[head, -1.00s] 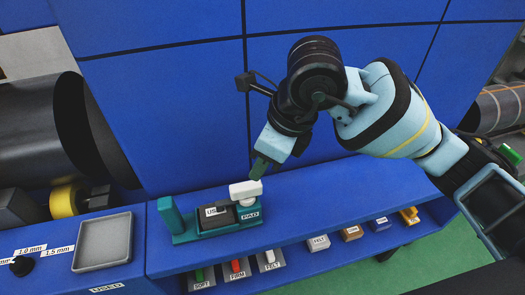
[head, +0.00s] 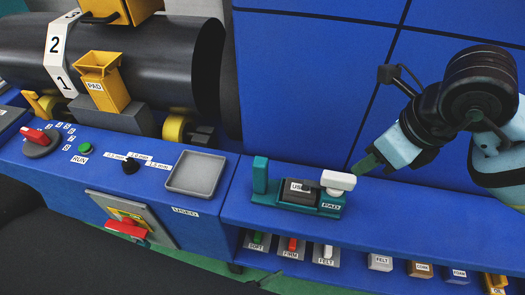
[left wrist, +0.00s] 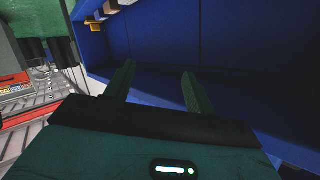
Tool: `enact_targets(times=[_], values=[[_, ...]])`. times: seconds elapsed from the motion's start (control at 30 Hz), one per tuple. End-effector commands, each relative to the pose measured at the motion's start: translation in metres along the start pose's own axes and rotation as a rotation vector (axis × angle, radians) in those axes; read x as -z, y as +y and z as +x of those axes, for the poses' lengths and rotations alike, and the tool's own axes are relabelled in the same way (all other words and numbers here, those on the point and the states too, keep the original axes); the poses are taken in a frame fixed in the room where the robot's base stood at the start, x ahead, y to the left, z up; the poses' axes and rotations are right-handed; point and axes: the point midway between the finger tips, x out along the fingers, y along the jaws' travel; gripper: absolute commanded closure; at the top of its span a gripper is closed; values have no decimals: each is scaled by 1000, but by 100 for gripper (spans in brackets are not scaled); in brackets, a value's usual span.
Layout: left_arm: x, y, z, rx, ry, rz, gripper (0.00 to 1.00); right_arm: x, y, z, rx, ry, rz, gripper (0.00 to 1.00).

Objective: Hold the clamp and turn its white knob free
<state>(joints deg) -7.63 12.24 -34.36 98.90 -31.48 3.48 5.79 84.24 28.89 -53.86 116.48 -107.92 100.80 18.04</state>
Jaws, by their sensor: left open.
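The teal clamp (head: 262,176) stands on the blue ledge in the head view. A dark block labelled "US" (head: 297,193) sits in it, partly covered, with a PAD label in front. The white knob (head: 339,181) is on top at its right end. My right gripper (head: 366,166) is just right of and behind the knob, its dark green fingertips pointing down-left. They appear apart from the knob; I cannot see the gap between the fingers. My left gripper (left wrist: 158,84) shows only in the left wrist view, open and empty, away from the clamp.
A grey tray (head: 195,173) lies left of the clamp, above a USED label. Further left are a black dial (head: 130,166), a green button (head: 85,148) and a black roller (head: 165,65). Labelled small parts fill the lower shelf. A blue panel rises behind the clamp.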

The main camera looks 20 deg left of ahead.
Motion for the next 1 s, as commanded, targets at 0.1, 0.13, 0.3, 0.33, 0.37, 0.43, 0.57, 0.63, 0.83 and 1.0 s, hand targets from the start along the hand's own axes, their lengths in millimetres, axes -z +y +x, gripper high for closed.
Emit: enact_targets(times=[0.1, 0.13, 0.3, 0.33, 0.37, 0.43, 0.57, 0.63, 0.83, 1.0], values=[[29, 21, 24, -114, 160, 189, 45, 0, 0, 0, 0, 0, 0, 64], [36, 27, 28, -144, 200, 234, 45, 0, 0, 0, 0, 0, 0, 64], [70, 58, 43, -313, 425, 491, 45, 0, 0, 0, 0, 0, 0, 64], [76, 62, 45, -341, 465, 536, 45, 0, 0, 0, 0, 0, 0, 64], [83, 66, 46, -368, 505, 579, 45, 0, 0, 0, 0, 0, 0, 64], [101, 73, 48, -429, 603, 681, 45, 0, 0, 0, 0, 0, 0, 64], [142, 80, 49, -526, 788, 866, 45, 0, 0, 0, 0, 0, 0, 64], [165, 82, 47, -573, 886, 969, 45, 0, 0, 0, 0, 0, 0, 64], [226, 81, 33, -704, 1121, 1276, 45, 0, 0, 0, 0, 0, 0, 64], [246, 70, 16, -853, 1214, 1526, 45, 0, 0, 0, 0, 0, 0, 64]])
